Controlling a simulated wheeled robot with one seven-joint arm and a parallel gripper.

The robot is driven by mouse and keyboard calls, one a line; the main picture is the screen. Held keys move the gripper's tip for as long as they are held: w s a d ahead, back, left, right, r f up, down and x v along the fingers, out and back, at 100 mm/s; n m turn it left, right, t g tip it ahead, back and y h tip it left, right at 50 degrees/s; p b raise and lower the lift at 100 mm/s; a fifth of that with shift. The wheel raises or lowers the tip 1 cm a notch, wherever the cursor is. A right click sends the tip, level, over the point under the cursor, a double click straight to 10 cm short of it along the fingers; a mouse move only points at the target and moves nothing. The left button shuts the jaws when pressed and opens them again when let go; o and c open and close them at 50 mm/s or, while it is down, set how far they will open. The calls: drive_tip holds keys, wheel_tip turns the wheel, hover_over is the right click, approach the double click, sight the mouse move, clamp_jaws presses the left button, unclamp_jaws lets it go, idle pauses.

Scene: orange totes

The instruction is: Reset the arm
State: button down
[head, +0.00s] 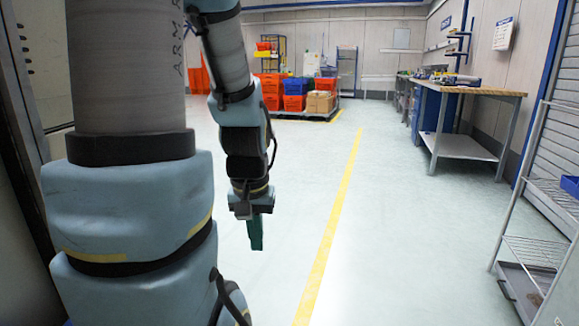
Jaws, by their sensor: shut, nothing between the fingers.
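My gripper (256,244) hangs at the end of my arm, left of the middle in the head view. It points down over bare floor and its greenish fingers are together. Nothing shows between them. My arm bends down from the top of the picture, with large blue-grey links filling the left side. No object touches the gripper.
Orange totes (294,103) and a blue tote (296,86) are stacked at the back, with a cardboard box (320,102). A wooden-topped workbench (470,89) and a wire shelf (533,250) stand at right. A yellow line (330,235) crosses the open floor.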

wheel_tip(320, 180, up, 26)
drive_tip(key=p, duration=2.3)
drive_tip(key=shift+p, duration=0.4)
drive_tip(key=c, duration=1.5)
unclamp_jaws()
